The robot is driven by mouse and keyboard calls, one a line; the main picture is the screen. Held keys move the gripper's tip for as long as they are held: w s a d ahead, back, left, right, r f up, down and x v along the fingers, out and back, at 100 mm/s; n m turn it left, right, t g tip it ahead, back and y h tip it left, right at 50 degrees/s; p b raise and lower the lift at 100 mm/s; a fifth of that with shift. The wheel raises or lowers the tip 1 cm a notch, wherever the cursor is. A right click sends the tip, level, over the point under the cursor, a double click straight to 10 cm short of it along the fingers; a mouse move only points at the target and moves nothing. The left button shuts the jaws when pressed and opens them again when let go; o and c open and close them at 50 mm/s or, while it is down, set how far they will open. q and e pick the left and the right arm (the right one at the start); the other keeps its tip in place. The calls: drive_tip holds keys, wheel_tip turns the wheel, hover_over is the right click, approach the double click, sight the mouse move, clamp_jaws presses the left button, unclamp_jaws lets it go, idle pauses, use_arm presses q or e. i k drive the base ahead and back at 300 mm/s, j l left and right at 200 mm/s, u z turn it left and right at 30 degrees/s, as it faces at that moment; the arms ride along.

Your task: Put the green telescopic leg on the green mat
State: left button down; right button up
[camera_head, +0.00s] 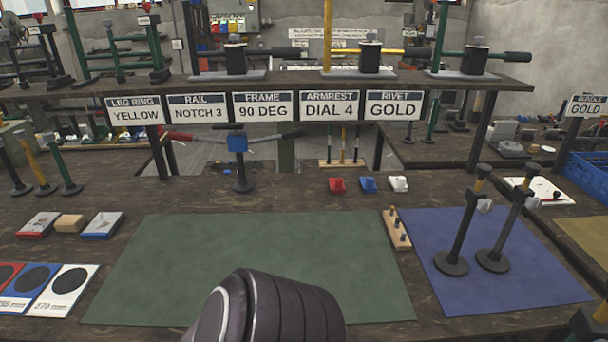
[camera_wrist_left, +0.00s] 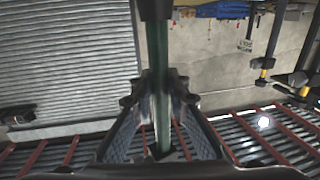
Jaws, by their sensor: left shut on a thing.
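The green mat (camera_head: 200,245) lies flat and bare in the middle of the bench in the head view, its near edge partly hidden by my dark arm. In the left wrist view my left gripper (camera_wrist_left: 158,88) is shut on a green telescopic leg (camera_wrist_left: 157,50). The green tube runs up between the fingers, with a dark part at the top. Another green leg (camera_head: 62,165) with a black foot stands upright at the left of the bench. My left gripper is out of the head view.
A blue mat (camera_head: 510,280) at the right carries two upright dark legs (camera_head: 460,225). A wooden peg block (camera_head: 397,229) sits at the green mat's right edge. A blue-headed stand (camera_head: 238,160) is behind the mat. Blocks (camera_head: 70,223) and colored cards (camera_head: 60,288) lie to its left.

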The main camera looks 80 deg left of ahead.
sight(255, 253)
drive_tip(key=k+j+u, duration=0.2)
drive_tip(key=k+j, duration=0.2)
drive_tip(key=k+j+u, duration=0.2)
drive_tip(key=k+j, duration=0.25)
drive_tip(key=k+j+u, duration=0.2)
drive_tip(key=k+j, duration=0.15)
drive_tip(key=j, duration=0.25)
